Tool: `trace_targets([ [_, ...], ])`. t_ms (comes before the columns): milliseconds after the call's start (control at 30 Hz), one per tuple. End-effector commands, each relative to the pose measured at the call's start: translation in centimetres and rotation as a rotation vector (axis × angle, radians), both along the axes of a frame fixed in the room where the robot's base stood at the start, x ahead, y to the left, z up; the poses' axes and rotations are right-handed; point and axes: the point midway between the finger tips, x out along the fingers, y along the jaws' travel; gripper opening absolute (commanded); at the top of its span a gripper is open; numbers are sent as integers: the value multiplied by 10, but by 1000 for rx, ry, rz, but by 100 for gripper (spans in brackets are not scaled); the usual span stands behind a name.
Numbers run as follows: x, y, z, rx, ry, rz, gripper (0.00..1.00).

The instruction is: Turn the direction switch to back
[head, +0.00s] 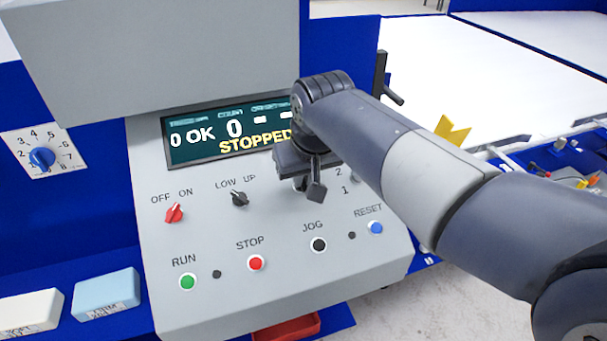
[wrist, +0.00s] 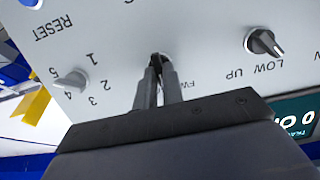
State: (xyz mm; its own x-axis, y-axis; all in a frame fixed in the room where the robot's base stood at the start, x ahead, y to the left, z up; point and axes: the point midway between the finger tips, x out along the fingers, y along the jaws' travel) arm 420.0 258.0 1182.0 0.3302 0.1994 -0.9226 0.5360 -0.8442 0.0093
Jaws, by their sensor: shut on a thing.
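The direction switch (wrist: 157,57) is a small dark knob on the sloped grey control panel (head: 210,245). In the wrist view it sits between my fingertips, with part of an "FW" label beside it. Most of the knob and the rest of its label are hidden by my fingers, so I cannot tell which way it points. My gripper (wrist: 159,78) is shut on it. In the head view my gripper (head: 316,188) is over the panel below the screen and hides the switch.
The LOW/UP switch (head: 239,199) is to the left of my gripper, and a numbered selector (wrist: 70,82) is on its other side. The red OFF/ON switch (head: 174,213) is further left. Several push buttons line the panel's lower part. The screen (head: 215,135) reads STOPPED.

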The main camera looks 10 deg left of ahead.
Motion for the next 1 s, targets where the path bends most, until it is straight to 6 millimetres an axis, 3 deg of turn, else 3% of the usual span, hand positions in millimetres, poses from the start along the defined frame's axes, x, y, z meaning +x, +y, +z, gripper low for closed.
trace_targets([
  [1000, 0, -5, -5, 299, 193, -585, 0],
])
